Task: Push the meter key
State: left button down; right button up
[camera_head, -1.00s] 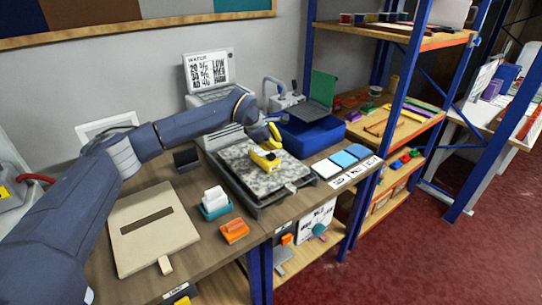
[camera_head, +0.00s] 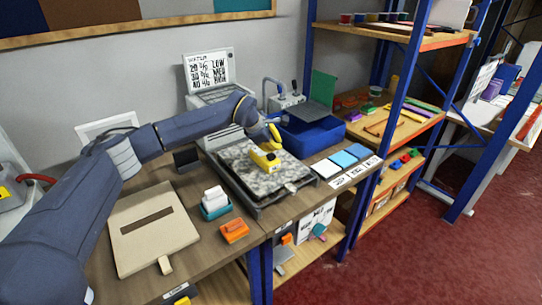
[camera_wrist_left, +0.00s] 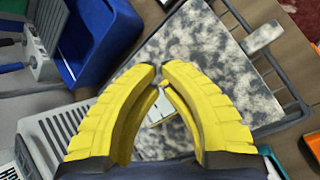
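The yellow meter (camera_head: 265,158) lies on the speckled grey-and-white rug piece (camera_head: 245,168) in the dark tray on the table. In the left wrist view only a pale part (camera_wrist_left: 160,107) shows below the fingers, probably the meter; its key cannot be made out. My left gripper (camera_head: 274,141) has yellow fingers pointing down just above or at the meter's back end. In the left wrist view its fingertips (camera_wrist_left: 158,75) meet or nearly meet, with nothing seen held between them. Whether they touch the meter cannot be told. My right gripper is not in view.
A blue bin (camera_head: 313,137) stands right behind the tray. A sign reading water percentages (camera_head: 208,68) stands at the back. White and blue pads (camera_head: 343,159) lie to the right. A teal-and-white block (camera_head: 215,203), an orange block (camera_head: 234,231) and a beige board (camera_head: 150,228) lie left.

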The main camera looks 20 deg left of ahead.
pick_arm(q)
jog(key=shift+f, duration=0.25)
dwell(0.6)
jog(key=shift+f, duration=0.2)
jog(key=shift+f, duration=0.55)
dwell(1.1)
jog(key=shift+r, duration=1)
jog(key=shift+r, duration=2.5)
